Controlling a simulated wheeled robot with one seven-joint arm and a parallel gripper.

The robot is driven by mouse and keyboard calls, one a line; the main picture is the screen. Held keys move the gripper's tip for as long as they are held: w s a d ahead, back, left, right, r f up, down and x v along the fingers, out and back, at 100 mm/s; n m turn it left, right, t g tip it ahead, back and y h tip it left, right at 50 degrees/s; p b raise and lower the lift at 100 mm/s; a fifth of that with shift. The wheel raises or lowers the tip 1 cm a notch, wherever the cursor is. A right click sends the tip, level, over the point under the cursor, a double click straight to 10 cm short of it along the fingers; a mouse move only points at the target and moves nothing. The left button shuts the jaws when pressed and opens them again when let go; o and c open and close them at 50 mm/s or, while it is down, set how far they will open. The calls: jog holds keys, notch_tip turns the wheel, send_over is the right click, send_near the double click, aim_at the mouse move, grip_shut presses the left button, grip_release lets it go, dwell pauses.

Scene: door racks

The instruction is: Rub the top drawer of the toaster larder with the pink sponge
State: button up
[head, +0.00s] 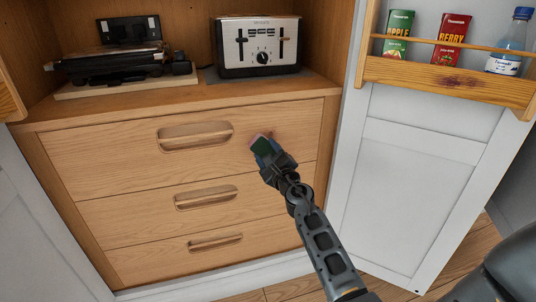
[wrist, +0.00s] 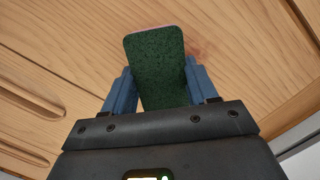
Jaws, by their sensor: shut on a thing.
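My gripper (head: 266,153) is shut on the pink sponge (head: 260,142), whose dark green face shows large in the wrist view (wrist: 156,70). A thin pink edge shows along its far side. The blue fingers (wrist: 160,88) hold it from both sides. The sponge is at the right part of the top drawer (head: 100,165) of the wooden toaster larder, right of its handle (head: 195,135). I cannot tell whether it touches the drawer front. A faint reddish mark (wrist: 196,52) shows on the wood beside the sponge in the wrist view.
A toaster (head: 258,47) and a black appliance (head: 125,65) stand on the counter above.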

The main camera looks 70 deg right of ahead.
aim_at(267, 140)
jog(key=shift+w+d, duration=0.25)
jog(key=shift+d, duration=0.05)
jog(key=shift+s+d+r+p, duration=0.25)
jog(key=shift+s+d+r, duration=0.3)
jog(key=shift+s+d, duration=0.15)
jog(key=shift+s+d+r+p, duration=0.2)
jog(key=shift+s+d+r, duration=0.35)
jog(key=shift+s, duration=0.2)
jog(key=shift+w+a+f+p, duration=0.15)
jog(key=shift+w+a+p, duration=0.2)
jog(key=shift+w+a, duration=1.1)
jog(key=shift+w+d+r+p, duration=0.1)
jog(key=shift+d+r+p, duration=0.15)
jog(key=shift+r+p, duration=0.75)
jog(key=shift+s+d+b, duration=0.6)
jog(key=shift+s+d, duration=0.8)
jog(key=shift+s, duration=0.3)
jog(key=shift+a, duration=0.1)
